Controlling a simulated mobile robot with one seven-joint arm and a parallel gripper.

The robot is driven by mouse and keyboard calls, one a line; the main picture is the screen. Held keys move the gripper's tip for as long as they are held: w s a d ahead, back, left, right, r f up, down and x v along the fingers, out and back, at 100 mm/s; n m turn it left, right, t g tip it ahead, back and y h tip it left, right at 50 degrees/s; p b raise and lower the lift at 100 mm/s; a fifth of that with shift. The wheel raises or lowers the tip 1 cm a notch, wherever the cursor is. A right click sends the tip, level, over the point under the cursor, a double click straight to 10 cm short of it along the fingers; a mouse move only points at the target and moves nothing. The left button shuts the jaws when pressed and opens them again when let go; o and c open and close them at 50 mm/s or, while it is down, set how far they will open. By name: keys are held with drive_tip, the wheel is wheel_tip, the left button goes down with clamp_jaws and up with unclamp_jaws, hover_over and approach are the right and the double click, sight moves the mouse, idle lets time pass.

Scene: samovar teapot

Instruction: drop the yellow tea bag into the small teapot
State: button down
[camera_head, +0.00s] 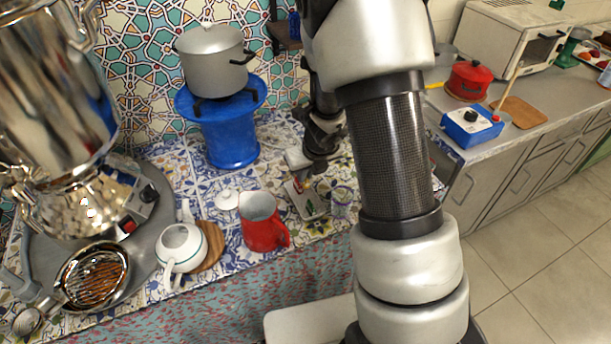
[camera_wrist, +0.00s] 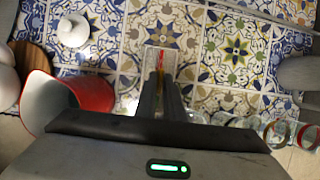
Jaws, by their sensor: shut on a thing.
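The small white teapot (camera_head: 180,262) stands open on a round wooden board at the left of the tiled table; its edge shows at the far left of the wrist view (camera_wrist: 8,82). Its white lid (camera_head: 227,200) lies apart, behind the red pitcher. My gripper (camera_head: 302,180) is low over the small tray, right of the pitcher. Most of the bag is hidden by the fingers.
The red pitcher (camera_head: 262,232) stands between my gripper and the teapot. A patterned tray (camera_head: 309,208) lies below my gripper, with glasses (camera_head: 343,198) to its right. A shiny samovar (camera_head: 62,110) and a strainer (camera_head: 95,275) are at left. A blue stove with pot (camera_head: 228,135) stands behind.

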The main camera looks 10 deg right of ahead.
drive_tip(key=shift+r+p, duration=0.5)
drive_tip(key=shift+r, duration=0.7)
